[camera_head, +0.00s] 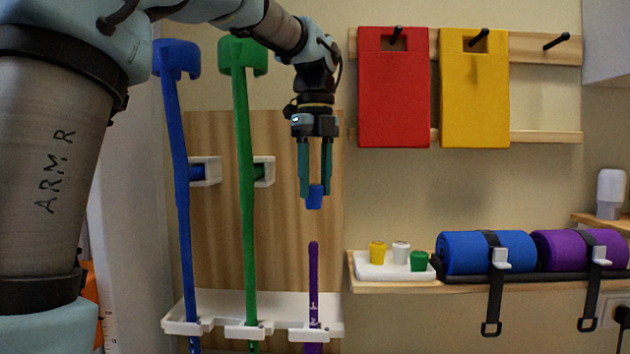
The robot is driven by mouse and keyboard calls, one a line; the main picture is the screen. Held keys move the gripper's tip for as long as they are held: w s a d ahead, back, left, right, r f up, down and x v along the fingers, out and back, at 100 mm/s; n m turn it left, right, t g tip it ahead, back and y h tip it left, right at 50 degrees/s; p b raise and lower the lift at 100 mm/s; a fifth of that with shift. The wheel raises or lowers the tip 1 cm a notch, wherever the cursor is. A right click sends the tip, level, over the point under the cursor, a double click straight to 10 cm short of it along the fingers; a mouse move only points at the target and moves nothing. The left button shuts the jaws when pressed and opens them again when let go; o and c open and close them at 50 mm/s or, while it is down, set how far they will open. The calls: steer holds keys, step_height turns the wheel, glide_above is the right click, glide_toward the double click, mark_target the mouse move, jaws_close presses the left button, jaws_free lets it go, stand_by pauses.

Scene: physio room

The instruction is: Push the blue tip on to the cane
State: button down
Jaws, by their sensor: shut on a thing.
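My gripper (315,190) points straight down and is shut on the blue tip (315,198), a small blue cap held between its two fingertips. Below it, apart from it by a clear gap, a purple cane (314,275) stands upright in the right slot of the white rack (272,333). The cane's rounded upper end is bare and lies nearly straight under the blue tip in this view. I cannot tell from this one view how well they line up in depth. The cane's lower part is cut off by the frame's bottom edge.
A blue cane (180,200) and a green cane (245,190) stand left of the purple one, by white clips. A white tray (375,268) with yellow, white and green tips is on the right shelf. Red (394,105) and yellow (474,105) boards hang above.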

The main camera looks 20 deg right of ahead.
steer(key=b, duration=0.4)
glide_above(315, 243)
steer(key=shift+f, duration=2.1)
steer(key=shift+f+b, duration=0.4)
steer(key=shift+f, duration=0.4)
steer(key=shift+f+p, duration=0.15)
steer(key=shift+p, duration=0.45)
steer(key=shift+f+b, duration=1)
steer(key=shift+f, duration=0.8)
jaws_free()
stand_by(0.3)
steer(key=shift+r, duration=0.15)
steer(key=shift+r+p, duration=3.9)
steer(key=shift+r, duration=0.05)
